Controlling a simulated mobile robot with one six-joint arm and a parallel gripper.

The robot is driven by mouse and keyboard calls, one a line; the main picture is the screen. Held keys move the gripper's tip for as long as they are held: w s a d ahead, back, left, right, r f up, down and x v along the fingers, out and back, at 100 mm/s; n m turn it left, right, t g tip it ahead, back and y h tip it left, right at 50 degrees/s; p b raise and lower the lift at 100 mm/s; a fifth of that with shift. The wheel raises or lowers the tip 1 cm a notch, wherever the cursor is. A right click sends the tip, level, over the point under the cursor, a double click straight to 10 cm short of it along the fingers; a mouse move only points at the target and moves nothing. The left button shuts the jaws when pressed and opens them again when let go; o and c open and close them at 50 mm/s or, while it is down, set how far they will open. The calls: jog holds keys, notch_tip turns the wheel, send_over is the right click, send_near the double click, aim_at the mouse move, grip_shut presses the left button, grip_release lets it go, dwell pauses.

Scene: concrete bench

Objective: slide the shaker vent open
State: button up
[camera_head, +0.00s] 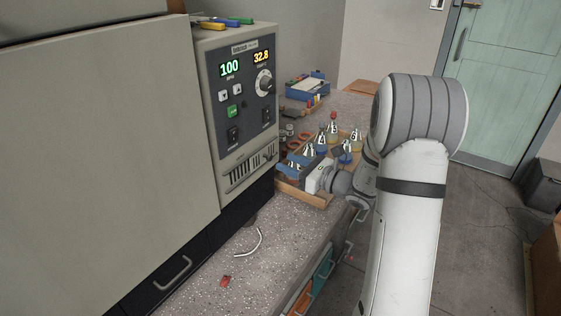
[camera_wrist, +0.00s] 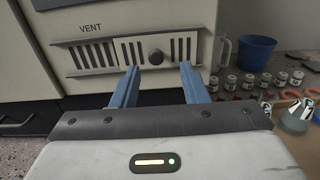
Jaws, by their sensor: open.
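The shaker (camera_head: 235,95) is a grey-beige machine with a vent (camera_head: 250,167) low on its front panel. In the wrist view the word VENT stands above a row of dark slots (camera_wrist: 92,56). To their right is a slotted slide plate (camera_wrist: 134,53) with a round dark knob (camera_wrist: 156,57). My gripper (camera_wrist: 158,68) is open, with its two blue fingers pointing at the panel. The fingertips appear on either side of the knob and slightly below it. I cannot tell how far they are from the panel. In the head view my gripper (camera_head: 294,165) is right of the vent.
A wooden tray (camera_head: 300,197) of flasks stands on the bench close to my gripper. A blue cup (camera_wrist: 257,54) and several small jars (camera_wrist: 248,82) stand right of the shaker. A white curved tube (camera_head: 257,245) and a small red item (camera_head: 226,281) lie on the front bench.

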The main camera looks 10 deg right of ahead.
jog(key=shift+v, duration=1.75)
jog(key=s+a+r+n+g+h+p, duration=0.1)
jog(key=s+a+n+g, duration=0.55)
jog(key=s, duration=0.25)
jog(key=s+a+r+n+g+h, duration=0.1)
jog(key=s+a+n+g+h, duration=0.1)
jog(key=s+a+n+g, duration=0.5)
jog(key=s+d+r+n+t+h+p, duration=0.1)
jog(key=s+d+n+t+h, duration=0.2)
jog(key=s+d+n+h, duration=0.6)
jog(key=s+n, duration=0.3)
jog(key=n, duration=0.1)
jog(key=shift+d+r+h+p, duration=0.35)
jog(key=shift+h, duration=0.05)
jog(key=shift+a+n, duration=0.1)
jog(key=shift+n, duration=0.15)
jog(key=shift+c, duration=0.4)
